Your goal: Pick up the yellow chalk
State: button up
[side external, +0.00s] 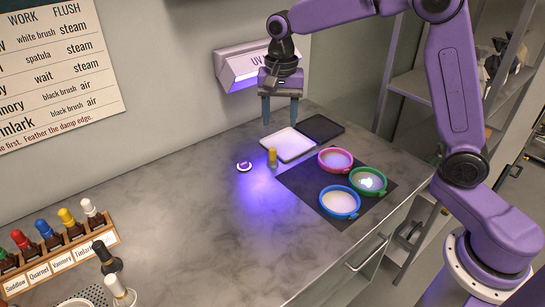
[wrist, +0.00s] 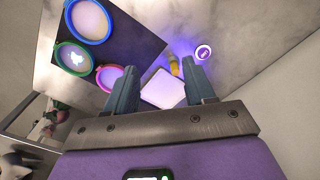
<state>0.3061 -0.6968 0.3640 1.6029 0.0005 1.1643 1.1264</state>
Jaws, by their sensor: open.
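The yellow chalk (side external: 272,157) is a short stubby piece, apparently upright on the grey marbled counter, in the side external view. It stands at the near left side of a white tray (side external: 288,145), close to a small round white disc (side external: 244,166). In the wrist view the chalk (wrist: 174,66) shows between the fingertips, nearer the right finger, which may hide part of it. My gripper (side external: 281,121) is open and empty, fingers pointing down, above the counter and behind the chalk. It also shows in the wrist view (wrist: 160,80).
A pink dish (side external: 335,153), a green dish (side external: 367,172) and a blue dish (side external: 340,213) sit on a dark mat (side external: 303,186). A black tray (side external: 320,122) is behind. A wall-mounted UV lamp (side external: 240,70) is near my gripper. Dropper bottles (side external: 67,218) stand front left. The middle counter is clear.

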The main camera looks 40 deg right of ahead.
jog(key=w+d+f+m, duration=0.2)
jog(key=w+d+m, duration=0.4)
jog(key=w+m, duration=0.25)
send_near(272, 149)
jog(key=shift+n, duration=0.35)
jog(key=f, duration=0.5)
jog(key=shift+d+f, duration=0.3)
jog(key=shift+w+a+f, duration=0.1)
jog(key=shift+f, duration=1.2)
jog(key=shift+a+f, duration=0.1)
jog(key=shift+f, duration=1.2)
grip_shut()
